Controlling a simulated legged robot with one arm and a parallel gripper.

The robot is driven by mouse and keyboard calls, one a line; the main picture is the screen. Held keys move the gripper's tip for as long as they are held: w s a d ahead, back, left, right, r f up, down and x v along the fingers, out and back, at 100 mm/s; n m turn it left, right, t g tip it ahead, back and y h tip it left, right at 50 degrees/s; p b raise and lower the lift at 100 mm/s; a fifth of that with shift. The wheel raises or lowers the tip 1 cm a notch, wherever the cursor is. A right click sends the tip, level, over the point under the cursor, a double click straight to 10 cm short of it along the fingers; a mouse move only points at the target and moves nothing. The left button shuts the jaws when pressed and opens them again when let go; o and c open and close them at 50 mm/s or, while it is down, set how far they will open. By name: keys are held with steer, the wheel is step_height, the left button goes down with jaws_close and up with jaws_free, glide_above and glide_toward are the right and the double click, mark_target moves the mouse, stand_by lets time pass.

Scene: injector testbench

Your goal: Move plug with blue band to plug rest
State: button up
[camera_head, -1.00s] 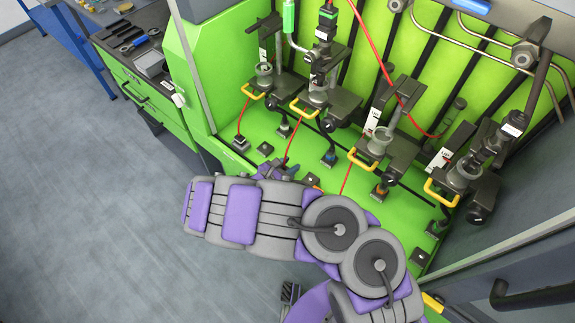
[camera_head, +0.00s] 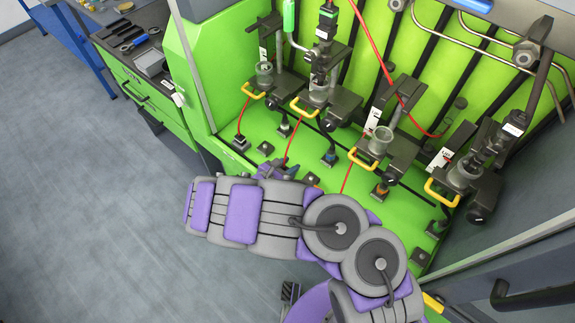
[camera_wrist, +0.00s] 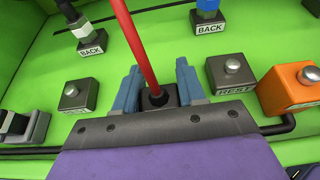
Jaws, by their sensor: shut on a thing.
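My gripper (camera_wrist: 157,86) is shut on a black plug (camera_wrist: 155,98) with a red cable, low over the green bench. Any band on this held plug is hidden. In the head view my gripper (camera_head: 278,168) is small and partly hidden by my arm. A plug with a blue band (camera_wrist: 207,12) sits at a block labelled BACK, above and right of my gripper; it also shows in the head view (camera_head: 328,157). A dark block labelled REST (camera_wrist: 231,74) with a bare metal knob stands just right of my fingers. Another dark knobbed block (camera_wrist: 78,94) stands to the left.
An orange block (camera_wrist: 290,88) with a knob is at the right. A plug with a pale band (camera_wrist: 80,26) sits at another BACK block at upper left. A dark plug (camera_wrist: 15,124) is at the left edge. Injector stands with yellow handles (camera_head: 308,108) rise behind the blocks.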

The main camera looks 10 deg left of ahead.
steer(key=o, duration=1.1)
steer(key=shift+o, duration=0.2)
steer(key=p+v, duration=0.5)
steer(key=v, duration=1.2)
steer(key=shift+a, duration=0.2)
steer(key=shift+s+r, duration=0.1)
steer(key=shift+r, duration=0.05)
